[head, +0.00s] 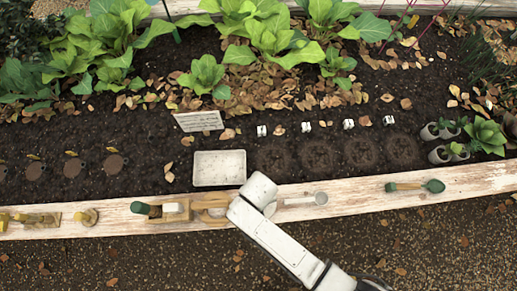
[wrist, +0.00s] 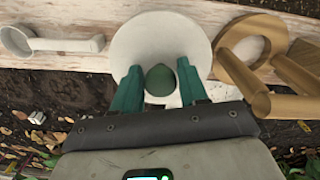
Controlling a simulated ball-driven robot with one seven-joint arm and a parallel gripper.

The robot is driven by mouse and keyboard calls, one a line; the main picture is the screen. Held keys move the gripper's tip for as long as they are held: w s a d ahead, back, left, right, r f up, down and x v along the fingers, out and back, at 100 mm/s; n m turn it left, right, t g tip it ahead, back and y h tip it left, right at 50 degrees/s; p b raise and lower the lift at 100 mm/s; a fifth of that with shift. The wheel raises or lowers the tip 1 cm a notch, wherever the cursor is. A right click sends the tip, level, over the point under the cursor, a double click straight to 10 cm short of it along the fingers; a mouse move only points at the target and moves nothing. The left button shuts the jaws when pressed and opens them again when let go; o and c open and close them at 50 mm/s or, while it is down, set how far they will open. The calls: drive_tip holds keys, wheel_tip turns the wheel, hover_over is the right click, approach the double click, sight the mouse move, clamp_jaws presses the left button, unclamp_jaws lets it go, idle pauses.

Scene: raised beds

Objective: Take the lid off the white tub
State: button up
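The white tub's round lid (wrist: 160,35) shows from above in the wrist view, with a dark green knob (wrist: 160,79) on it. The lid hides most of the tub's body. My gripper (wrist: 161,72) points at the lid, its two teal fingers apart on either side of the knob. The fingers look open, with the knob between them; I cannot tell if either touches it. In the head view my white arm reaches over the timber edge and hides most of the tub and my fingers.
Wooden pieces (wrist: 245,45) sit close beside the lid. A white rectangular tray (head: 219,168) is on the soil behind, with a sign (head: 199,121) and plants beyond.

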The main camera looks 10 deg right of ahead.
drive_tip(key=c, duration=0.7)
drive_tip(key=shift+r, duration=0.1)
drive_tip(key=shift+r, duration=0.65)
drive_tip(key=s+r+p, duration=0.1)
drive_tip(key=s+r, duration=0.2)
drive_tip(key=s, duration=0.1)
drive_tip(key=s+r+p, duration=0.1)
drive_tip(key=s+r, duration=0.3)
drive_tip(key=s, duration=0.1)
drive_tip(key=s+r, duration=0.4)
drive_tip(key=s, duration=0.1)
drive_tip(key=shift+a+r+p, duration=0.15)
drive_tip(key=shift+r+p, duration=0.1)
drive_tip(key=shift+p, duration=0.15)
